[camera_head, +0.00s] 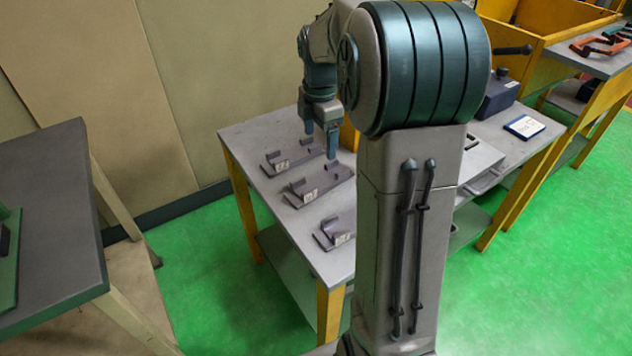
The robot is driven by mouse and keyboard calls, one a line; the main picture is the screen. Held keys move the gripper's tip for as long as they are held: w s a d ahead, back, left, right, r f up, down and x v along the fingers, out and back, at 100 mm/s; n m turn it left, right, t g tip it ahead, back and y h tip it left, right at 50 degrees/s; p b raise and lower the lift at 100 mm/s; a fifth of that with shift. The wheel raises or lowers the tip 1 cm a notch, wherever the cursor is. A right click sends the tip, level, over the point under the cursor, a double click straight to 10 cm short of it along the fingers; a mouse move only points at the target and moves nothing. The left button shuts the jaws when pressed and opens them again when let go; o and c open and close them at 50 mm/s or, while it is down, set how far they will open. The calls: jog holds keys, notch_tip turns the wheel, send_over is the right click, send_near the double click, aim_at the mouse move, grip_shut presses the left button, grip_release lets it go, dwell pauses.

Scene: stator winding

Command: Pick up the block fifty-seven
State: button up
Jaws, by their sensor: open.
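My gripper (320,142) hangs pointing down over the far left part of the grey table (240,150). Its two fingers are apart, with nothing seen between them. Three low metal brackets with small pale labels lie on the table: a far one (279,162) just below and left of the fingers, a middle one (303,193), and a near one (337,236). A dark blue-grey block-like thing (500,92) with a small label stands at the table's right part, beyond my arm. I cannot read any label as fifty-seven. My arm hides the table's middle.
A white card with a blue edge (524,126) lies near the dark block. A yellow bin (545,30) and a side table with clamps (600,62) are at the back right. Another grey table (50,190) stands at left. Green floor is clear between the tables.

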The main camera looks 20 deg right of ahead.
jog(key=w+d+f+n, duration=0.1)
jog(key=w+f+n, duration=0.1)
send_over(320, 180)
jog(key=f, duration=0.5)
jog(key=f+b, duration=0.1)
jog(key=f, duration=0.1)
jog(key=shift+s+d+f, duration=0.1)
jog(key=shift+s+f, duration=0.15)
jog(key=shift+s, duration=0.05)
jog(key=shift+w+f, duration=0.15)
jog(key=shift+f, duration=1.4)
jog(key=shift+w+f, duration=0.15)
jog(key=shift+f, duration=1.35)
jog(key=shift+c, duration=0.3)
jog(key=shift+r, duration=0.1)
jog(key=c, duration=1.4)
